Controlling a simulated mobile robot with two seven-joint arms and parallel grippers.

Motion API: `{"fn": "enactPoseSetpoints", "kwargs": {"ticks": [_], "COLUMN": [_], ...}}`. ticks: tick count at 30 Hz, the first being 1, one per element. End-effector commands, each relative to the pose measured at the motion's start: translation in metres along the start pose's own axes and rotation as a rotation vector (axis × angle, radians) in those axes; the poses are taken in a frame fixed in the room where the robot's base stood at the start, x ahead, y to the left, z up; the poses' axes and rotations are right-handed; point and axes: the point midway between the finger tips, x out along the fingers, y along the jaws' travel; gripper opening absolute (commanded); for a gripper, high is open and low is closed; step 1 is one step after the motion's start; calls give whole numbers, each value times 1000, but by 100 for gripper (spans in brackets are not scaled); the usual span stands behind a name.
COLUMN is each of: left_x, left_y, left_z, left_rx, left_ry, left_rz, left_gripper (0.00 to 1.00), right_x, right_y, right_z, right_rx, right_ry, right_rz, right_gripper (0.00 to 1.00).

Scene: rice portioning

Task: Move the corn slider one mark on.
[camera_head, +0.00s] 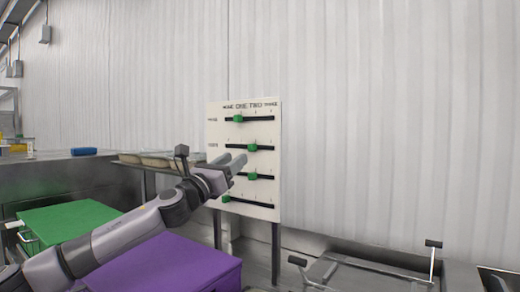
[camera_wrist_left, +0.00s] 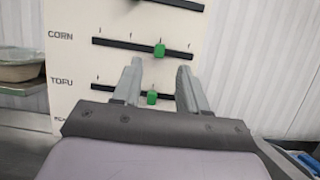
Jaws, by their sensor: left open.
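A white upright board (camera_head: 214,190) carries several horizontal black slots with green knobs, under a header reading NONE, ONE, TWO, THREE. The corn slider's green knob (camera_head: 252,147) is on the second slot from the top, near the third mark from the left; it also shows in the left wrist view (camera_wrist_left: 160,49). The tofu knob (camera_wrist_left: 151,98) sits one slot lower, also near its third mark. My left gripper (camera_head: 238,164) is open in front of the board. In the left wrist view its fingertips (camera_wrist_left: 160,66) appear just below the corn knob, one to each side. I cannot tell whether they touch the board.
A green box (camera_head: 65,222) and a purple box (camera_head: 170,262) lie below my left arm. Trays (camera_head: 155,160) stand on a shelf left of the board. A metal frame with handles (camera_head: 365,272) is at the lower right. The wall right of the board is clear.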

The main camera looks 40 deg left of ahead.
Motion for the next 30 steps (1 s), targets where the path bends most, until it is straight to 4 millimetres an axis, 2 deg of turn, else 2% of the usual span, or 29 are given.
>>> {"fn": "enactPoseSetpoints", "kwargs": {"ticks": [5, 15, 21, 30], "left_x": [6, 48, 65, 72], "left_y": [1, 0, 0, 0], "left_z": [2, 4, 1, 0], "left_rx": [-3, -6, -3, -1], "left_ry": [-1, -2, -1, -1], "left_rz": [1, 1, 2, -1], "left_gripper": [43, 43, 43, 43], "right_x": [-4, -20, -23, -24], "right_y": [0, -1, -1, -1], "right_z": [-4, -24, -28, -30], "right_rx": [0, 1, 1, 1], "right_ry": [-1, -5, -5, -4], "right_rz": [0, -1, -1, -1], "right_gripper": [0, 0, 0, 0]}}
